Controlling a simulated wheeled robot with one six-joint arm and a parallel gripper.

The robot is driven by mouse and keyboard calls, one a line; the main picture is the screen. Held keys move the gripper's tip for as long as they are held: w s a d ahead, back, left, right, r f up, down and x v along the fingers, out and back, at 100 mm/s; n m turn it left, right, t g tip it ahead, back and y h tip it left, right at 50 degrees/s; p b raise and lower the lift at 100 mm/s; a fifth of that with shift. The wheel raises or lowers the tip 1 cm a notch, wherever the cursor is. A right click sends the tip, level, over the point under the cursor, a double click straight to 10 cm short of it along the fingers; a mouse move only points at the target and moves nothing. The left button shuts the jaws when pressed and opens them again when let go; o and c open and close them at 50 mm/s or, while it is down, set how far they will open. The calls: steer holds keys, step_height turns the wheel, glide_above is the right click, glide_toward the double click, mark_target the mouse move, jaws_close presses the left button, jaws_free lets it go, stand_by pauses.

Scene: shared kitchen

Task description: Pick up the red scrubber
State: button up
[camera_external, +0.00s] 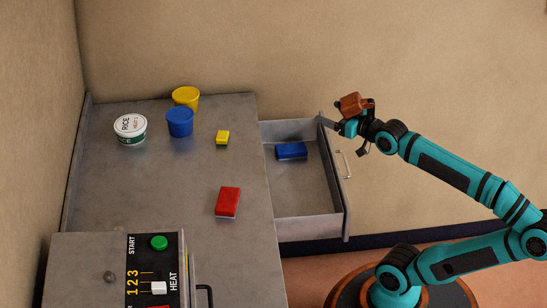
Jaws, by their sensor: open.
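The red scrubber (228,201) lies flat on the grey metal counter, near its right edge and left of the open drawer. My gripper (322,122) is at the end of the teal arm, above the far right corner of the drawer. It is open, with nothing seen between its fingers. It is well apart from the scrubber, to the right of it and farther back. The fingers are small in this view and partly hard to make out.
The open drawer (307,227) holds a blue sponge-like block (291,151). A small yellow block (222,138), a blue cup (180,122), a yellow cup (186,97) and a rice tub (130,128) stand farther back on the counter (150,195). A control box (90,262) stands at the front left.

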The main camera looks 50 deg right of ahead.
steer(key=w+a+n+g+y, duration=0.2)
steer(key=w+a+n+g, duration=0.2)
steer(key=w+a+n, duration=0.25)
steer(key=n+g+h, duration=0.2)
steer(key=n+g, duration=1.1)
steer(key=n, duration=0.5)
glide_above(227, 198)
steer(key=f, duration=1.3)
steer(key=shift+w+a+f, duration=0.15)
steer(key=shift+w, duration=0.1)
steer(key=shift+s+f, duration=0.2)
steer(key=shift+f, duration=1.1)
steer(key=shift+s+f, duration=0.15)
steer(key=shift+f, duration=1.1)
steer(key=shift+c, duration=0.4)
steer(key=c, duration=1)
